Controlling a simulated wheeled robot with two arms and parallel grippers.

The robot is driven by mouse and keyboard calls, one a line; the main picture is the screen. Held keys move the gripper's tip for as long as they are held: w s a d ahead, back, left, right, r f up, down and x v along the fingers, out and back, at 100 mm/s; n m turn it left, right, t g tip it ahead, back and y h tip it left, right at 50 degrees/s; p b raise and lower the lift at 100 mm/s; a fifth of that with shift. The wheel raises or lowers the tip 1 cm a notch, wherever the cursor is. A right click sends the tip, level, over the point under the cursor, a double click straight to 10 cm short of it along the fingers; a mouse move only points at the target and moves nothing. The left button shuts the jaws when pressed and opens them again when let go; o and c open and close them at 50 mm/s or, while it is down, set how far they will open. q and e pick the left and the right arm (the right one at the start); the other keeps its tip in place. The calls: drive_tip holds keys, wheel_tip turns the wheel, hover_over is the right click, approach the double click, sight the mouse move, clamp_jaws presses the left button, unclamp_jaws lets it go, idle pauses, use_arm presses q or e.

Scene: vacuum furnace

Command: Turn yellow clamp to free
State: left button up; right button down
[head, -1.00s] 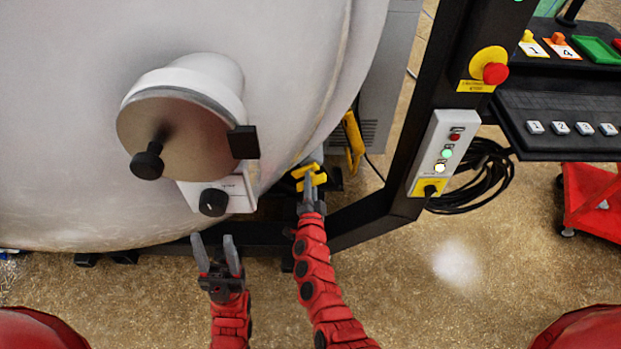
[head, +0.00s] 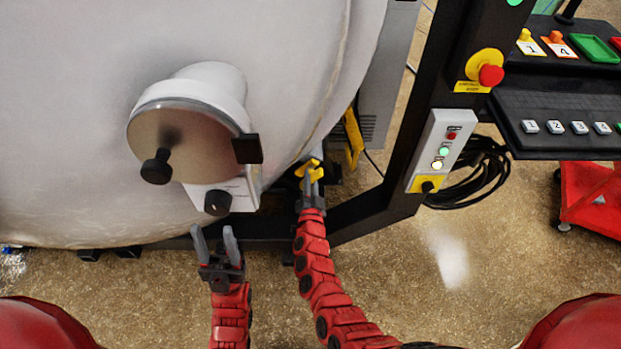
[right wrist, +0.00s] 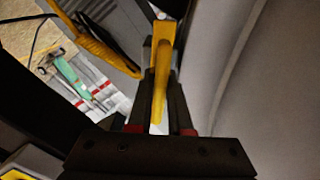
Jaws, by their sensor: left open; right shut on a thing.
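The yellow clamp (head: 308,168) sits low at the right edge of the big grey furnace door, beside the black frame. My right gripper (head: 311,186) reaches up to it and is shut on it. In the right wrist view the yellow clamp (right wrist: 162,65) runs lengthwise between the fingers of my right gripper (right wrist: 160,95), which partly hide its sides. My left gripper (head: 215,240) is open and empty, below the round port on the furnace door and apart from everything.
The furnace door (head: 70,120) carries a round port (head: 185,135) with a black knob. A black frame post (head: 425,115) with a red emergency button (head: 491,75) stands right of the clamp. A yellow handle (head: 353,140) is behind it. Open floor lies at lower right.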

drive_tip(key=c, duration=0.8)
unclamp_jaws()
drive_tip(key=shift+c, duration=0.2)
drive_tip(key=s+b, duration=0.1)
drive_tip(key=s, duration=1.6)
drive_tip(key=shift+s, duration=0.2)
